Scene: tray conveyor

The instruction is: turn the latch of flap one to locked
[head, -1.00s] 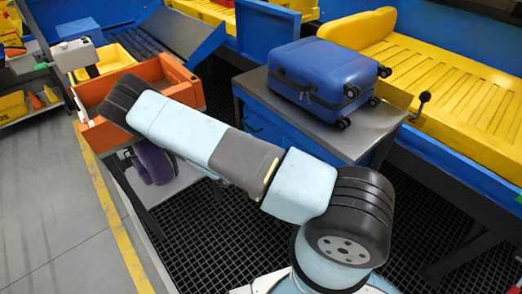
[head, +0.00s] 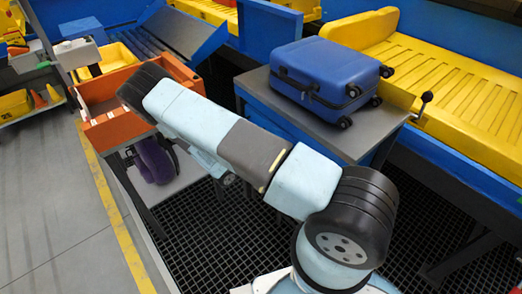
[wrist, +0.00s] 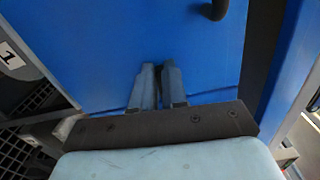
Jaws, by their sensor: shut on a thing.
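In the wrist view my gripper (wrist: 159,72) points at a broad blue panel (wrist: 100,45). Its two grey fingers are close together, shut on a small dark part between the tips, seemingly the latch; the fingers hide most of it, so its angle cannot be told. A white plate with the number 1 (wrist: 10,57) shows left of the panel. In the head view my own arm hides the gripper and the latch.
A blue suitcase (head: 322,78) lies on a grey-topped blue cabinet (head: 372,133). Beside it are a yellow slatted bed (head: 462,88) and a black-knobbed lever (head: 423,103). An orange tray (head: 110,132) stands left, with a purple object (head: 155,160) below it. Grey floor is clear at the left.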

